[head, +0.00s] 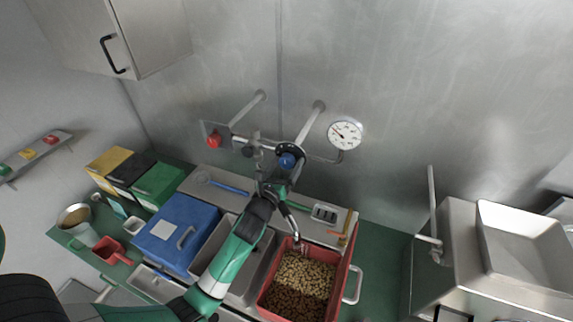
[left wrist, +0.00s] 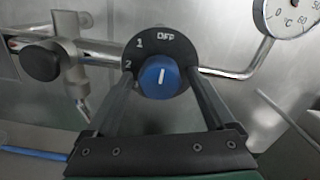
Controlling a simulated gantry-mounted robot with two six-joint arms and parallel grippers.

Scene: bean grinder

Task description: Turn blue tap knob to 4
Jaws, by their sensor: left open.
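The blue tap knob (head: 287,160) sits on a dark round dial on the pipework at the back wall. In the left wrist view the knob (left wrist: 160,77) has a white pointer line that stands nearly upright, towards the OFF side. The dial (left wrist: 141,48) shows OFF, 1 and 2; its lower and right parts are hidden by the knob and fingers. My left gripper (left wrist: 163,85) is open, with one finger on each side of the knob; I cannot tell whether they touch it. In the head view the left gripper (head: 279,183) is just below the knob. My right gripper is not in view.
A red knob (head: 214,140) is on the left pipe and a temperature gauge (head: 345,135) is to the right. Below stand a red bin of beans (head: 350,255), a blue-lidded box (head: 163,222) and a blue-handled tool (head: 230,188). A steel sink unit (head: 455,225) is at right.

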